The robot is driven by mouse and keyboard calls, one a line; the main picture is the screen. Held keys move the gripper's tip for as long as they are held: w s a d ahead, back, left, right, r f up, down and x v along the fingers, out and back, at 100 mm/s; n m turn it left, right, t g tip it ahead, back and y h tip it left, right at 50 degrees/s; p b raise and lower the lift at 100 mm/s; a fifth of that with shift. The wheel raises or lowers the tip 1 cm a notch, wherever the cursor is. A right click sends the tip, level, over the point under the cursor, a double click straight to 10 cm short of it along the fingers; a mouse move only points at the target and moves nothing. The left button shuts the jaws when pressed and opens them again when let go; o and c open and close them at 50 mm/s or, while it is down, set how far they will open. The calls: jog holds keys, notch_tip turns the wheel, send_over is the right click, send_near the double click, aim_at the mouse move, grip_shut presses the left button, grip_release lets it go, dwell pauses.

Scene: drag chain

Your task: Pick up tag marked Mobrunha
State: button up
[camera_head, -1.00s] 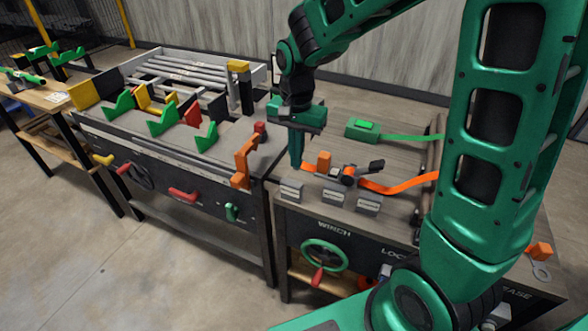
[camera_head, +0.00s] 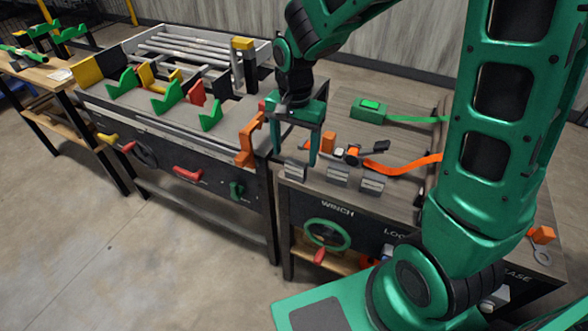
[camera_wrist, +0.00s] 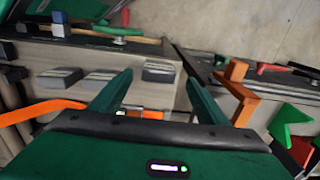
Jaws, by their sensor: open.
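Three small grey tags with pale label faces stand in a row near the front edge of the winch bench: a left tag (camera_head: 295,170), a middle tag (camera_head: 337,177) and a right tag (camera_head: 372,186). Their lettering is too small to read, so I cannot tell which says Mobrunha. My gripper (camera_head: 296,158) is open and points down above the left tag. In the wrist view my gripper (camera_wrist: 158,79) has its fingers spread, with one tag (camera_wrist: 158,72) appearing between the fingertips. The other two tags, (camera_wrist: 98,80) and (camera_wrist: 60,77), lie left of the fingers. Nothing is held.
An orange ratchet with an orange strap (camera_head: 405,164) lies behind the tags. A green buckle (camera_head: 368,108) with a green strap is farther back. An orange upright bracket (camera_head: 248,140) on the neighbouring bench (camera_head: 215,165) stands close left of my gripper. A green handwheel (camera_head: 327,234) is on the front panel.

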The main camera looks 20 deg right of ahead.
aim_at(295, 163)
jog(key=f, duration=0.5)
jog(key=shift+s+a, duration=0.1)
jog(key=shift+s, duration=0.1)
jog(key=c, duration=1.1)
